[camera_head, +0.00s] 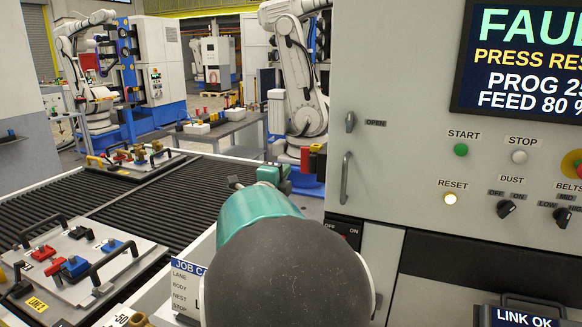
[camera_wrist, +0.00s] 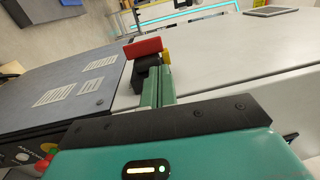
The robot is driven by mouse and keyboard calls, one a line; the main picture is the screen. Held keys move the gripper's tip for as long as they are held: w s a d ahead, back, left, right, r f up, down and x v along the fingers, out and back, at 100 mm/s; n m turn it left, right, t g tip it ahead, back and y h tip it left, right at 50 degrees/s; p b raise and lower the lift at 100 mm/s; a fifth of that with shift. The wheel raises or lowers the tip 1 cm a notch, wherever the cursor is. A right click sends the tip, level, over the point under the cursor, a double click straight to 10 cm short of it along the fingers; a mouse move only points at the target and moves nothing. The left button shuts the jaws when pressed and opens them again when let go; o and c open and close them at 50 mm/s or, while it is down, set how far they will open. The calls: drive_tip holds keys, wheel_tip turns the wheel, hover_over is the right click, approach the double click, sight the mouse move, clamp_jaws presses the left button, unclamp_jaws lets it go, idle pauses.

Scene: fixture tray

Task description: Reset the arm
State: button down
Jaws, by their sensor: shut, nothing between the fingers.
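The control panel's RESET button (camera_head: 450,199) glows pale yellow below the START button (camera_head: 461,150). The screen (camera_head: 520,60) above, cut off at the right, reads "FAU", "PRESS RES", "PROG 2" and "FEED 80 %". A white robot arm (camera_head: 302,90) stands behind the panel's left edge. My gripper (camera_head: 311,160) is left of the panel, apart from the RESET button. In the wrist view my gripper (camera_wrist: 155,58) is shut and empty, with red and yellow at its tips. My teal and black arm hides part of the conveyor.
The STOP button (camera_head: 519,157), DUST knob (camera_head: 506,208) and BELTS knob (camera_head: 562,217) sit close to RESET. A door handle (camera_head: 345,178) sticks out at the panel's left.

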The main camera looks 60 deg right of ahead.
drive_tip(key=w+a+f+n+t+y, duration=0.1)
drive_tip(key=w+a+n+t+y, duration=0.25)
drive_tip(key=a+n, duration=0.45)
drive_tip(key=w+a+f+n+t+y, duration=0.1)
drive_tip(key=w+a+n+t+y, duration=0.3)
drive_tip(key=a, duration=0.9)
drive_tip(key=w+a+f+n+t+y, duration=0.1)
drive_tip(key=w+a+n+t+y, duration=0.2)
drive_tip(key=w+a+n+y, duration=0.5)
drive_tip(key=s+a+f+n+g+y, duration=0.1)
drive_tip(key=s+a+f+n+g, duration=0.15)
drive_tip(key=s+a+n, duration=0.4)
drive_tip(key=s+a+f+n+g+y, duration=0.15)
drive_tip(key=s+a+f, duration=0.25)
drive_tip(key=a, duration=0.6)
drive_tip(key=s+a+f+n+g, duration=0.2)
drive_tip(key=s+n, duration=0.1)
drive_tip(key=s, duration=0.2)
drive_tip(key=s+a+f+n+g+y, duration=0.1)
drive_tip(key=s+a+f+n+g, duration=0.1)
drive_tip(key=s, duration=0.3)
drive_tip(key=shift+s+f+n, duration=0.25)
drive_tip(key=shift+n, duration=0.35)
drive_tip(key=shift+s+d, duration=0.1)
drive_tip(key=shift+d, duration=0.05)
